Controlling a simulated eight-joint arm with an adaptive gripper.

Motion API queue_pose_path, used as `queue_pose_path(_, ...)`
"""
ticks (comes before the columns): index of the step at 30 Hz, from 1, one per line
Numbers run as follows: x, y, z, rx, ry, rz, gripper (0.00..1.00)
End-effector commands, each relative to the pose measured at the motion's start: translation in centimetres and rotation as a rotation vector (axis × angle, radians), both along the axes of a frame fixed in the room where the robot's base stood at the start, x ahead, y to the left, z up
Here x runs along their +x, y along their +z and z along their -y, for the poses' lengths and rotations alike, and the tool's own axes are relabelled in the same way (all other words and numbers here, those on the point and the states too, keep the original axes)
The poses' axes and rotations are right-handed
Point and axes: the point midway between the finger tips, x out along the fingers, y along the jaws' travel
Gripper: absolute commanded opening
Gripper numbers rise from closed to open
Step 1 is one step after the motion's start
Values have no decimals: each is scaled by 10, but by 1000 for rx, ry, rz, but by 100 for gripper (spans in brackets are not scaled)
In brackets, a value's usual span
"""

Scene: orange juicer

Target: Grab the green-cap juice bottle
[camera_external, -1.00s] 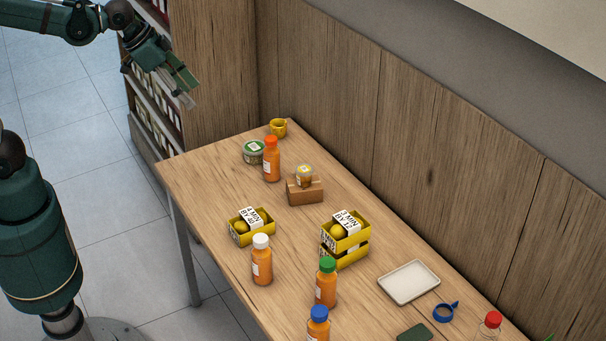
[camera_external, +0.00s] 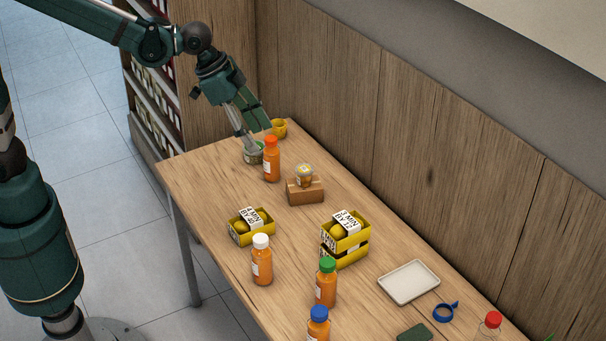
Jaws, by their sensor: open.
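The green-cap juice bottle (camera_external: 326,286) stands upright on the table, holding orange juice, between the white-cap bottle and the tray. My gripper (camera_external: 259,140) is open, with its fingers pointing down over the far end of the table. It appears just above or in front of the green-lidded tin and near the orange-cap bottle; I cannot tell whether it touches either. It is well away from the green-cap bottle. The tin is partly hidden by a finger.
Near the green-cap bottle are a white-cap bottle (camera_external: 262,262), a blue-cap bottle (camera_external: 318,324) and stacked yellow crates (camera_external: 345,250). An orange-cap bottle (camera_external: 271,163), green-lidded tin (camera_external: 251,157), yellow mug (camera_external: 280,128) and brown box (camera_external: 305,193) stand farther back. A white tray (camera_external: 408,283) lies right.

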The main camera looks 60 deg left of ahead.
Motion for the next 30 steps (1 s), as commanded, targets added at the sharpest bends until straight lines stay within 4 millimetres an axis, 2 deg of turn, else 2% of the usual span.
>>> queue_pose_path(1, 5, -6, 13, 1, -21, -2, 51)
queue_pose_path(15, 29, -66, 119, 18, -196, -27, 51)
queue_pose_path(30, 31, -149, 234, 36, -384, -51, 51)
